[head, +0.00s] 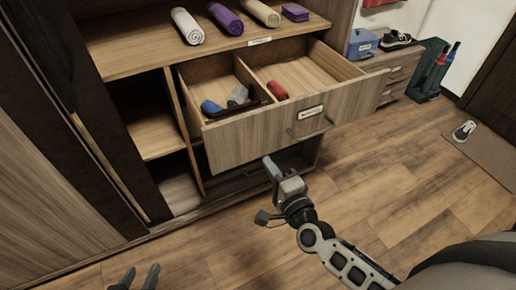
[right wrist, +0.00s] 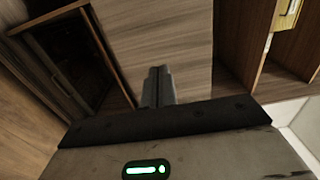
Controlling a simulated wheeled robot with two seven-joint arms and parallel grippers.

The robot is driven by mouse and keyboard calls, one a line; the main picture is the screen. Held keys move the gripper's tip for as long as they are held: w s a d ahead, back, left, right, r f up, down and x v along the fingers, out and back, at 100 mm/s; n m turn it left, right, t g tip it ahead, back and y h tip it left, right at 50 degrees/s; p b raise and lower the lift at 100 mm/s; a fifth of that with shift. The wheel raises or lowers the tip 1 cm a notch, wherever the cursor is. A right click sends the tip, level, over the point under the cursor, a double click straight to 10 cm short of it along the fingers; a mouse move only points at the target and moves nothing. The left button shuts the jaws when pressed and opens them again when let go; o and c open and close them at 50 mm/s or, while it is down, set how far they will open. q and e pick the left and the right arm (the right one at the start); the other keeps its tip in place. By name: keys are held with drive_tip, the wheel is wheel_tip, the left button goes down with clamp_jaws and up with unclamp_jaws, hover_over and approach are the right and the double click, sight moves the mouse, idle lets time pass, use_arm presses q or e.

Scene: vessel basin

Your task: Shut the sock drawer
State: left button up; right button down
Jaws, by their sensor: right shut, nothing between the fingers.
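The sock drawer (head: 262,135) is pulled out of the wooden wardrobe in the head view. Its front has a label and a metal handle (head: 311,127). Blue and grey rolled socks lie in its left compartment, and a red roll (head: 277,90) lies in the right one. My right gripper (head: 268,163) is shut and empty, close to the lower edge of the drawer front; I cannot tell whether it touches. In the right wrist view the shut fingers (right wrist: 158,84) point at a wooden panel. My left gripper (head: 139,278) is open and empty at the bottom left, away from the drawer.
Rolled towels (head: 228,19) lie on the shelf above the drawer. Open shelf compartments (head: 155,135) are at its left. A small cabinet (head: 399,72) with a blue box and a shoe on top stands at the right. The wooden floor (head: 400,165) in front is clear.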

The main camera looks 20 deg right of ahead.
sight(253, 141)
drive_tip(key=w, duration=0.6)
drive_tip(key=shift+w+a, duration=0.25)
drive_tip(key=shift+a, duration=0.05)
